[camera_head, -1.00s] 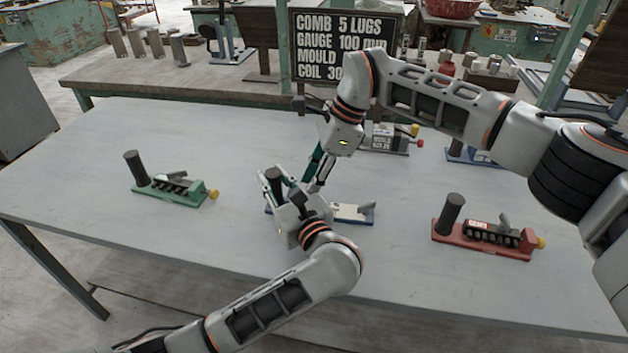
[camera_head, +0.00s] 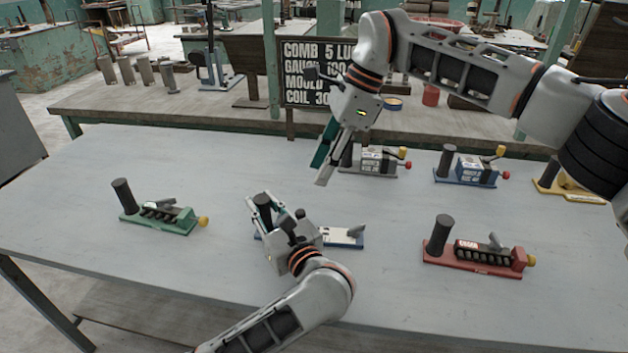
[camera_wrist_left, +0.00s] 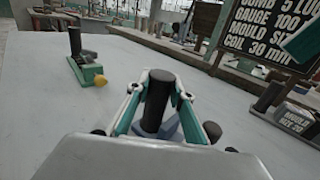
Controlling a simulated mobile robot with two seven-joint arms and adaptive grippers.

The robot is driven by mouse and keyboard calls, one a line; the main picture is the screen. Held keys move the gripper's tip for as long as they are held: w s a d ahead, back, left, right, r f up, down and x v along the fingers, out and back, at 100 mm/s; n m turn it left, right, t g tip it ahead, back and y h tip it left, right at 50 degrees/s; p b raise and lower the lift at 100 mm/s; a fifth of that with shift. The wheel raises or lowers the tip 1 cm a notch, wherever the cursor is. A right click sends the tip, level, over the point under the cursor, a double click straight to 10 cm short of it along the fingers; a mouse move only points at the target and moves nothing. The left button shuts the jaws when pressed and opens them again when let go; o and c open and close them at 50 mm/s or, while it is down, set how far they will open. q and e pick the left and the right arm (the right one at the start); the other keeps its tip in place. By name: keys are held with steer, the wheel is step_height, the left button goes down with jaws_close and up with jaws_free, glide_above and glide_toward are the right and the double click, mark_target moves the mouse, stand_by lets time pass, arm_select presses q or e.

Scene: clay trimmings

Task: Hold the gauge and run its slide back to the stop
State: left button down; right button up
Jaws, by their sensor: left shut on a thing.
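The gauge in the middle of the table has a low white and blue base (camera_head: 345,238), a dark upright post (camera_head: 264,210) at its left and a grey tab at its right end. My left gripper (camera_head: 262,212) is shut around the post; the left wrist view shows the post (camera_wrist_left: 157,103) between its teal-padded fingers. The gripper hides the gauge's middle, so the slide's place is unclear. My right gripper (camera_head: 322,172) is open and empty, above and behind the gauge, apart from it. One of its teal fingers (camera_wrist_left: 305,42) shows in the left wrist view.
Similar devices stand around: green (camera_head: 160,215) at left, red (camera_head: 480,255) at right, grey (camera_head: 378,162), blue (camera_head: 466,172) and yellow (camera_head: 570,188) behind. A lettered board (camera_head: 308,75) stands at the back. Bare table lies between the green device and the gauge.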

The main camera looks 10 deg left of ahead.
stand_by(0.4)
arm_select(q)
steer(key=c, duration=1.7)
jaws_free()
